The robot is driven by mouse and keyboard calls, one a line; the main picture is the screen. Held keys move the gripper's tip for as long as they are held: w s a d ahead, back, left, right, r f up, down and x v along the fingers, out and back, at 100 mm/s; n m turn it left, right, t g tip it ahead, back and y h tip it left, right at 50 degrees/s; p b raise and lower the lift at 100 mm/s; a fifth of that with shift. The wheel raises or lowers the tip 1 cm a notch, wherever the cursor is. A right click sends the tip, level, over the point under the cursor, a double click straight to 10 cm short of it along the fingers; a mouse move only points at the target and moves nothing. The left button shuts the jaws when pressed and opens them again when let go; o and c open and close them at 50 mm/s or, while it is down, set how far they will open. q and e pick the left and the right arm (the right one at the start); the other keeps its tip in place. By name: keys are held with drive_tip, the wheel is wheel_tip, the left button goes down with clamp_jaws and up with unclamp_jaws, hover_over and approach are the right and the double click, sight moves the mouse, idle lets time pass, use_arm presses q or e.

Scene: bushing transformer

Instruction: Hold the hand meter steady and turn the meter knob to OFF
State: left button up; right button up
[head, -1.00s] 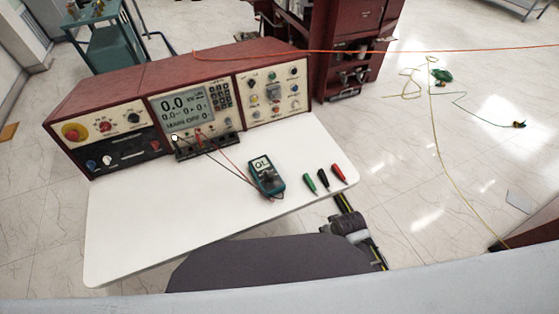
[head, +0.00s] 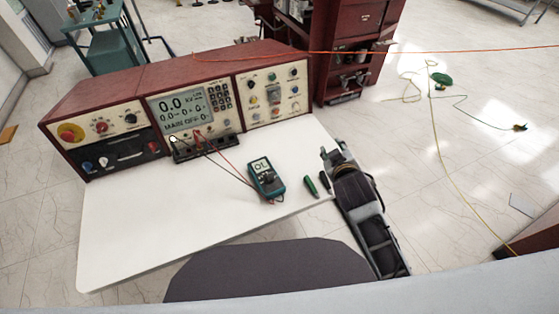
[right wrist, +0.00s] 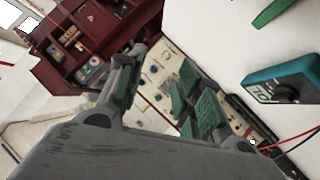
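The hand meter (head: 267,178) is teal with a dark face and lies on the white table near its front edge. Its screen appears to read OL, and leads run from it to the console. Its dark knob (right wrist: 285,93) shows in the right wrist view; its exact setting is too small to read. My right gripper (head: 335,152) is over the table's right end, to the right of the meter and apart from it. In the right wrist view its fingers (right wrist: 160,90) are spread with nothing between them. My left gripper is not in view.
A red console (head: 185,90) with panels stands along the table's back. The white table (head: 150,225) is clear to the left. A dark seat (head: 265,272) is in front.

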drive_tip(key=w+a+r+n+t+y, duration=0.35)
drive_tip(key=a+r+n, duration=0.2)
drive_tip(key=r, duration=0.35)
drive_tip(key=w+a+r+n+t+y, duration=0.35)
drive_tip(key=a+r+n, duration=0.2)
drive_tip(key=r, duration=0.35)
drive_tip(key=s+a+r+n+g+y, duration=0.2)
drive_tip(key=s+a+n+g+y, duration=0.15)
drive_tip(key=a+n+y, duration=0.45)
drive_tip(key=s+a+r+n+g+y, duration=0.1)
drive_tip(key=s+a+n+g+y, duration=0.2)
drive_tip(key=a+n+g+y, duration=0.5)
drive_tip(key=s+a+f+n+g+h, duration=0.2)
drive_tip(key=f+n+g+h, duration=0.1)
drive_tip(key=f+n, duration=0.35)
drive_tip(key=s+a+f+n+g+h, duration=0.2)
drive_tip(key=f+n+g+h, duration=0.2)
drive_tip(key=f+n, duration=0.3)
drive_tip(key=w+d+f+n+h, duration=0.4)
drive_tip(key=d+f+h, duration=0.6)
drive_tip(key=d, duration=0.4)
drive_tip(key=shift+w+d+f+h, duration=0.3)
drive_tip(key=shift+w+f, duration=0.25)
drive_tip(key=shift+f, duration=0.3)
